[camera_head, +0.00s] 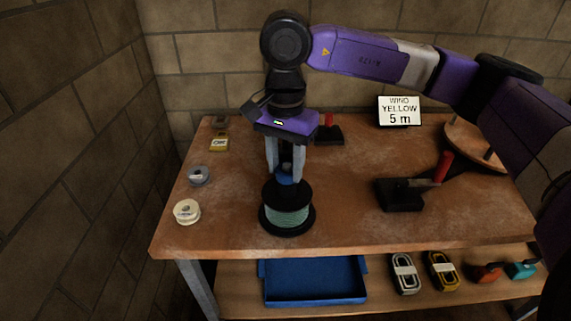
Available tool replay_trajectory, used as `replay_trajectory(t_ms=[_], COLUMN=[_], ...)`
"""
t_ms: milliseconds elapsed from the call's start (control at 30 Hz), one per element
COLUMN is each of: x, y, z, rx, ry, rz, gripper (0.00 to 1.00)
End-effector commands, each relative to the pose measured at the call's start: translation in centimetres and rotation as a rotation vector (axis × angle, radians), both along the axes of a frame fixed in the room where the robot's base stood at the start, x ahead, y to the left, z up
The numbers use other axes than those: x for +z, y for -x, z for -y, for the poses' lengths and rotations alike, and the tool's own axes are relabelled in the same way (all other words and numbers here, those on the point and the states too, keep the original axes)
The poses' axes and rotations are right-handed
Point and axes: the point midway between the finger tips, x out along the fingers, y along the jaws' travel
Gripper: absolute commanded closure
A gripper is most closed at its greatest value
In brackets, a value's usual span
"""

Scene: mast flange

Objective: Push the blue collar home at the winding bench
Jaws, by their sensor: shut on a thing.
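The blue collar (285,181) sits at the top of a black spool (287,214) wound with teal line, near the left middle of the bench. My gripper (286,176) points straight down above the spool. Its two grey fingers are shut on the blue collar, and they partly hide it. A dark post or hub shows between the fingers. I cannot tell whether the collar sits flush against the spool. The winding bench (345,215) has a worn brown top.
A white spool (187,212) and a grey spool (199,176) stand at the left. A black tool with a red handle (402,193) stands right; another (329,131) is behind. A sign (399,110) reads "WIND YELLOW 5 m". Below are a blue tray (315,298) and several coils.

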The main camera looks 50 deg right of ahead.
Motion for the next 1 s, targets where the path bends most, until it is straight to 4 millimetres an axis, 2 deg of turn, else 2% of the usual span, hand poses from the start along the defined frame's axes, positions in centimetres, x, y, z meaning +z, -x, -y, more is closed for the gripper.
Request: replay_trajectory(t_ms=[333,367,467,500,833,1000], x=[-0.9,-0.9,-0.8,-0.8,-0.5,1.5], y=[0.0,0.0,0.0,0.0,0.0,-0.1], z=[0.0,0.0,0.0,0.0,0.0,0.1], rx=[0.000,0.000,0.000,0.000,0.000,-0.001], ry=[0.000,0.000,0.000,0.000,0.001,0.004], rz=[0.000,0.000,0.000,0.000,0.000,0.002], gripper=[1.00,0.58,0.39,0.35,0.35,0.35])
